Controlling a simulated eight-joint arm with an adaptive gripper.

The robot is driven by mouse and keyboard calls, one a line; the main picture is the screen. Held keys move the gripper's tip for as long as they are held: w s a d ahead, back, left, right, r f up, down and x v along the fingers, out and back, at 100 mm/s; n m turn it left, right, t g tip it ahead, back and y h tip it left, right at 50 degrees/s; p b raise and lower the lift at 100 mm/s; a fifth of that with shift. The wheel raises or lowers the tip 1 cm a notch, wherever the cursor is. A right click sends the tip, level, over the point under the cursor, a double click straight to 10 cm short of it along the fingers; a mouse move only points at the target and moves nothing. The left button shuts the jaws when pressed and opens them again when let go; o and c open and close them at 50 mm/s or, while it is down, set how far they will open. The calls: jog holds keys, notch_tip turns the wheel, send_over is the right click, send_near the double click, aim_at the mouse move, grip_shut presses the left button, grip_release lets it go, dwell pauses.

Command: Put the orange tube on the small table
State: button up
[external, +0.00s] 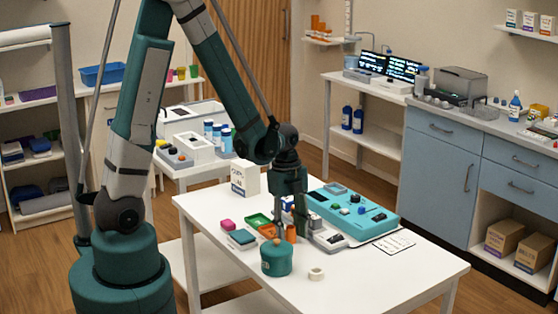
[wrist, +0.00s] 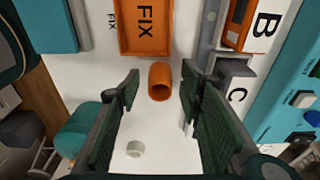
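In the external view my gripper (external: 287,222) points down over the middle of the table. A white front table (external: 400,281) and a smaller white table (external: 196,172) behind it are in view; I cannot tell which is the small table.
An orange "FIX" tray (wrist: 143,42) lies just beyond the tube. A teal pot (external: 276,262) and a white ring (external: 316,273) stand nearby. A teal device (external: 352,212) is at right. Bottles (external: 217,135) and a white rack crowd the rear table. The front table's right end is mostly clear.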

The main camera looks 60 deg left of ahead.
dwell(0.3)
jog(key=c, duration=0.9)
jog(key=shift+r, duration=0.2)
jog(key=shift+r+p, duration=1.1)
jog(key=shift+r, duration=3.75)
jog(key=shift+w, duration=0.1)
